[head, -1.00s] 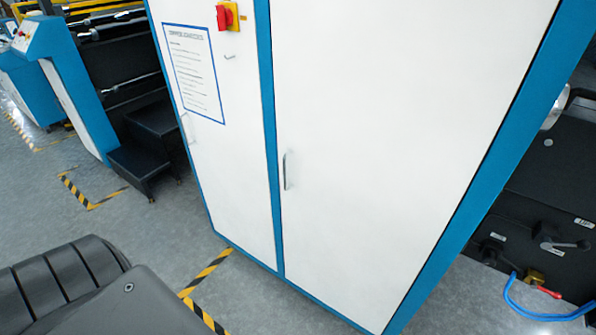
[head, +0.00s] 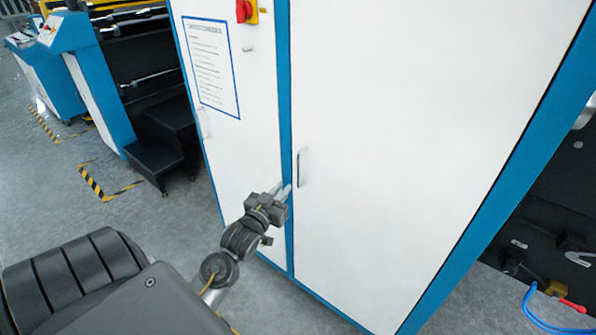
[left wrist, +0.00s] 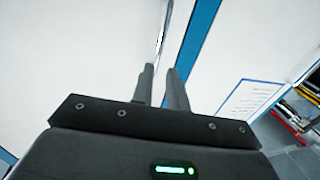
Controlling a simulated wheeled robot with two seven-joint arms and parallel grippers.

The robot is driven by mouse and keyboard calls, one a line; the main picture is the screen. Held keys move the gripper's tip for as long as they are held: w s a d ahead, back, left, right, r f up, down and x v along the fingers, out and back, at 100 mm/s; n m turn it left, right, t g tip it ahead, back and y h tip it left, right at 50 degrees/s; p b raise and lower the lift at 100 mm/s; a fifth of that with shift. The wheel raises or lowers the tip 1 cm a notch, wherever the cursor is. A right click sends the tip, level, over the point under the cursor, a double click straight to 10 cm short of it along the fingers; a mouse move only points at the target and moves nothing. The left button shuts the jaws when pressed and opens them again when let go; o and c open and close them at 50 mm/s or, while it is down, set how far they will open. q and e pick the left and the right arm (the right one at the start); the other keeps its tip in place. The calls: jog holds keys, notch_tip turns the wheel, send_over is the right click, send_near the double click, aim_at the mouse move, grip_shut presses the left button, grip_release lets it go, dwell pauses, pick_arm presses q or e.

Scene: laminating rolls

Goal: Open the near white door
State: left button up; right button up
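The large white door (head: 400,150) fills the right of the blue-framed cabinet and carries a slim upright metal handle (head: 301,168) near its left edge. My left gripper (head: 285,189) is just below and left of that handle, in front of the blue strip between the two doors. In the left wrist view its two fingers (left wrist: 160,70) stand apart with nothing between them, so it is open. The handle (left wrist: 162,30) shows beyond the fingertips, apart from them. The door looks shut. My right gripper is not in view.
A narrower white door (head: 225,150) with a posted notice (head: 211,65) and a red-and-yellow switch (head: 246,10) is on the left. Black steps (head: 160,150) stand further left. A dark machine with a blue hose (head: 545,318) is at the right. Grey floor is open at left.

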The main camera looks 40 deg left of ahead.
aim_at(298, 171)
pick_arm(q)
jog(key=p+x, duration=0.1)
jog(key=x, duration=0.9)
jog(key=shift+w+f+p, duration=0.1)
jog(key=shift+w+p, duration=0.3)
grip_shut()
